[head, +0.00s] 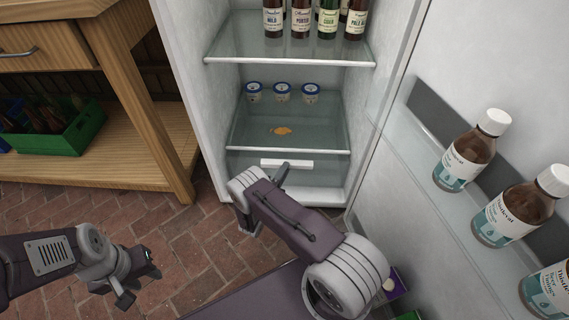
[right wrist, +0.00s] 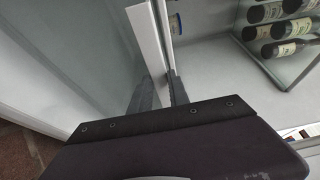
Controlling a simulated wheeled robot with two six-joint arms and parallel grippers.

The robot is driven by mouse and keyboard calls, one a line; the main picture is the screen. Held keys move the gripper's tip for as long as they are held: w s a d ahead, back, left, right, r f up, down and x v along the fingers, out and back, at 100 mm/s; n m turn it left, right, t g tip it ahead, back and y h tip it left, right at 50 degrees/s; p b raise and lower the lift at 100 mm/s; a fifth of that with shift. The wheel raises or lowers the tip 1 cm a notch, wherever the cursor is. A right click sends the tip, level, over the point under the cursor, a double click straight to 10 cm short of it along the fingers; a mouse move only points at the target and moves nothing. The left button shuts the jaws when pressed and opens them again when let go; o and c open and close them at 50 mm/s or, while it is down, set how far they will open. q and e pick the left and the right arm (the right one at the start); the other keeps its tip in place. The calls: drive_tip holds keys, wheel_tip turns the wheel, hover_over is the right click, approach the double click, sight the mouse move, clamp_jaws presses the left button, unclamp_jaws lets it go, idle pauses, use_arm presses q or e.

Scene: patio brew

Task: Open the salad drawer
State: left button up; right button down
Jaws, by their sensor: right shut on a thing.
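The salad drawer (head: 330,172) is the clear compartment at the bottom of the open fridge, with a white bar handle (head: 287,164) on its front. It looks pushed in under the lowest shelf. My right arm reaches across in front of it, and its wrist hides the drawer's lower left part. In the right wrist view my right gripper (right wrist: 160,92) has its two fingers close together around the end of a white bar (right wrist: 147,38), which looks like the handle. My left gripper (head: 138,281) is open and empty above the brick floor, away from the fridge.
The fridge door on the right holds several brown bottles (head: 466,150). Blue-lidded jars (head: 282,92) and an orange patch (head: 282,131) are on the lowest shelf. Bottles (head: 300,20) stand above. A wooden bench (head: 110,158) with a green crate (head: 75,135) is at the left.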

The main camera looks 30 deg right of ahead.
drive_tip(key=s+a+p, duration=0.3)
drive_tip(key=s+a, duration=0.3)
drive_tip(key=s, duration=0.5)
drive_tip(key=shift+a+f, duration=0.2)
drive_tip(key=shift+a, duration=0.1)
drive_tip(key=c, duration=1.3)
unclamp_jaws()
